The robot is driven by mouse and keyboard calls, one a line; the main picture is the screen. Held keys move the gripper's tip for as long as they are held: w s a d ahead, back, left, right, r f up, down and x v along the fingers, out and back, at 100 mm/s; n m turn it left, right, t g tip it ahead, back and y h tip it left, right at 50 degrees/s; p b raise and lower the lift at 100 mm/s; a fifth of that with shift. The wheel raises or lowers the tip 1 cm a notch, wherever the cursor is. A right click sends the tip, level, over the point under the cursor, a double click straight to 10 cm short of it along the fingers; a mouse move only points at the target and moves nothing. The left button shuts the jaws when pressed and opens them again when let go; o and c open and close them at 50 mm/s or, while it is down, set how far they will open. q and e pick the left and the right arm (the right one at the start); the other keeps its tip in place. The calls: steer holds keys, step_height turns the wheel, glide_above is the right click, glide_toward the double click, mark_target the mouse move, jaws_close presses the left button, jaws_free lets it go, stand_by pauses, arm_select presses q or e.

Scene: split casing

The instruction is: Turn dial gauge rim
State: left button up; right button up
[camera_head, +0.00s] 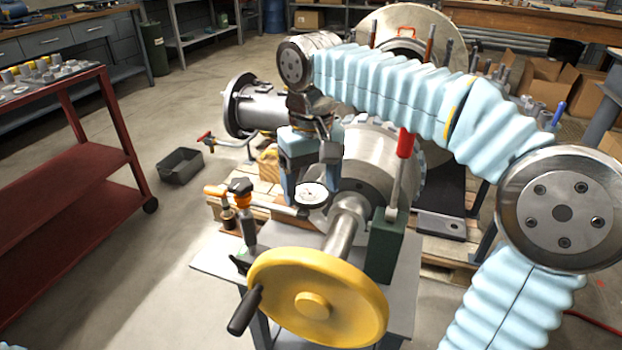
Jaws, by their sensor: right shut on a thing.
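The dial gauge (312,194) has a round white face turned upward. It sits at the end of a stem on a jointed stand (244,200) with an orange-and-black knob. My right gripper (311,182) reaches down from above, its fingers at the gauge's rim, and is shut on it. The fingers and wrist cover the far side of the gauge. The dial's markings are too small to read. My left gripper is not in view.
A yellow handwheel (318,297) with a black handle stands in front of the gauge. A green block (384,248) with a red-handled lever (404,150) is close on the right. Metal casing parts (375,165) lie behind.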

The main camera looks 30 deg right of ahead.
mark_target(311, 193)
steer(key=shift+r+n, duration=0.1)
steer(key=shift+n, duration=0.4)
steer(key=o, duration=1)
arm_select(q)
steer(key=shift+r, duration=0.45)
arm_select(e)
steer(key=shift+o, duration=0.2)
arm_select(q)
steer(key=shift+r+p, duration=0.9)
steer(key=shift+p, duration=0.1)
arm_select(e)
step_height(311, 193, up, 14)
steer(key=shift+f, duration=0.2)
